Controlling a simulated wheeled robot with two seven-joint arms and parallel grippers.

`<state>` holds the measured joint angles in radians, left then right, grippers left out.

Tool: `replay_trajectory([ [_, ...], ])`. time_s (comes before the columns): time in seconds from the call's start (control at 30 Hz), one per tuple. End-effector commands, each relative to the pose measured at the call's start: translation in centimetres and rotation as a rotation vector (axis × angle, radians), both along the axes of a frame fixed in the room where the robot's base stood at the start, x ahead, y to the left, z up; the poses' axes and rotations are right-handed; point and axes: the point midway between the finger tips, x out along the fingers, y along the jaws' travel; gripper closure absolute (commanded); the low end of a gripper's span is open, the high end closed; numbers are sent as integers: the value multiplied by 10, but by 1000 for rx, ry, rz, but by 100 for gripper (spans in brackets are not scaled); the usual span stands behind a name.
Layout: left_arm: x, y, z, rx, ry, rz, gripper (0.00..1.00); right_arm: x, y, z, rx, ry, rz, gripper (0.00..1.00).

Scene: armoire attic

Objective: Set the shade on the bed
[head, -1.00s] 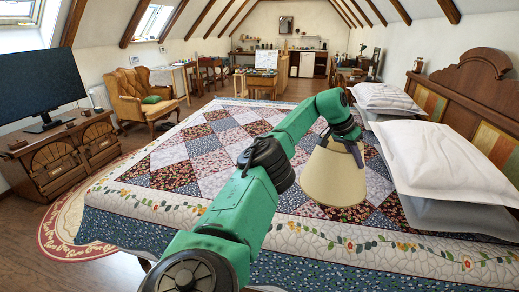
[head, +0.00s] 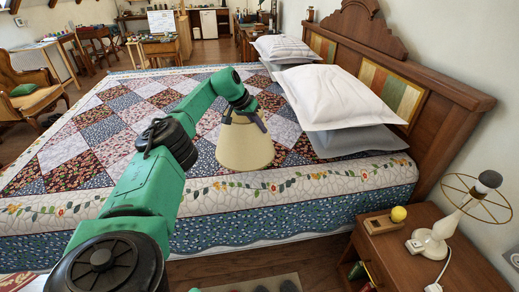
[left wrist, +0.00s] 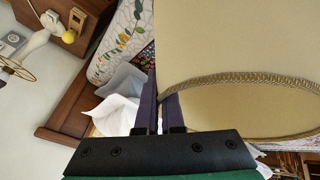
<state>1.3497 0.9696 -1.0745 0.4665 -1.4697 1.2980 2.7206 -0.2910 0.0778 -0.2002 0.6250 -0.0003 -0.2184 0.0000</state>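The beige cone-shaped lampshade (head: 244,148) hangs from my left gripper (head: 240,112), wide end down, over the near part of the bed. It fills the right side of the left wrist view (left wrist: 225,55), where its braided trim shows. The dark fingers of my left gripper (left wrist: 160,115) close on the shade's edge. The bed (head: 300,195) has a patchwork quilt with a floral border. Whether the shade touches the quilt I cannot tell. My right gripper is not in view.
White pillows (head: 335,95) lie at the wooden headboard (head: 450,120). A nightstand (head: 400,245) at the right holds a bare lamp (head: 435,235) with a wire ring and a small yellow ball (head: 398,214). The quilt's middle is clear.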

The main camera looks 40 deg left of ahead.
Motion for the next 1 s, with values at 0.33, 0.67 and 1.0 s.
replay_trajectory([
  [0.33, 0, 0, -53, -1, 0, 0, 100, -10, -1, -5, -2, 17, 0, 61],
  [0.67, 0, 0, -93, 0, -1, 1, 100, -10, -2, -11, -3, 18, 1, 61],
  [1.0, 0, 0, -93, 0, 0, 0, 66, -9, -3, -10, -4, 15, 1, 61],
])
